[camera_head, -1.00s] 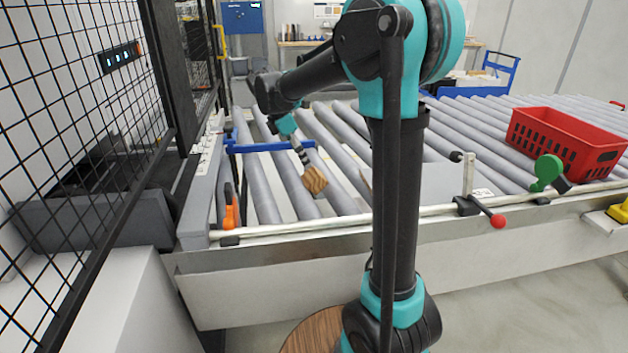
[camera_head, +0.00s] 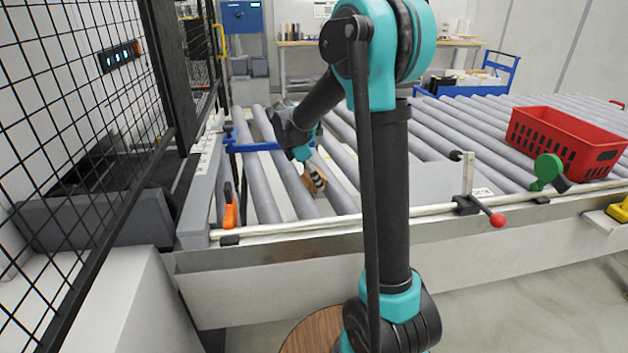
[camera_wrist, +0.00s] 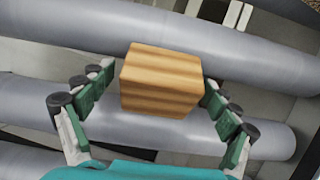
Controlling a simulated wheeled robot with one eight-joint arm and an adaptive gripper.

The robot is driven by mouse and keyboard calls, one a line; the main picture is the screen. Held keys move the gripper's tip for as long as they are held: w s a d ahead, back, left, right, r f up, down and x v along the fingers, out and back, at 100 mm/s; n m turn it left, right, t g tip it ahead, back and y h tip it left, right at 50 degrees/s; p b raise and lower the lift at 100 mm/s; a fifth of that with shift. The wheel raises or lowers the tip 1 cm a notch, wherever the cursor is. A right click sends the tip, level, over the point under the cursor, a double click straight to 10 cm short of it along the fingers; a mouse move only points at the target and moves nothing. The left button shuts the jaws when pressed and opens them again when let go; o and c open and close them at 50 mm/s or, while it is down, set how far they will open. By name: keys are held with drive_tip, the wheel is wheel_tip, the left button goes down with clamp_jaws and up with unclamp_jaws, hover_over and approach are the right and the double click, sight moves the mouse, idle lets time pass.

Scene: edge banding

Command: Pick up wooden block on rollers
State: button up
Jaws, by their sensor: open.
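The wooden block (camera_wrist: 160,80) is a light striped cube on the grey rollers. In the wrist view it sits between the tips of my open gripper (camera_wrist: 156,92), with a green-padded finger on each side. The right finger looks very close to the block; I cannot tell if it touches. In the head view the block (camera_head: 311,184) is partly hidden behind my gripper (camera_head: 315,178), which reaches down over it.
The roller conveyor (camera_head: 265,200) has a blue bar (camera_head: 262,147) across it behind the block. An orange clamp (camera_head: 230,212) stands on the near left edge. A red crate (camera_head: 567,140) sits at the right. A black mesh fence (camera_head: 80,130) is at the left.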

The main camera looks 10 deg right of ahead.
drive_tip(key=c, duration=1.3)
drive_tip(key=shift+r, duration=0.1)
drive_tip(key=shift+c, duration=0.2)
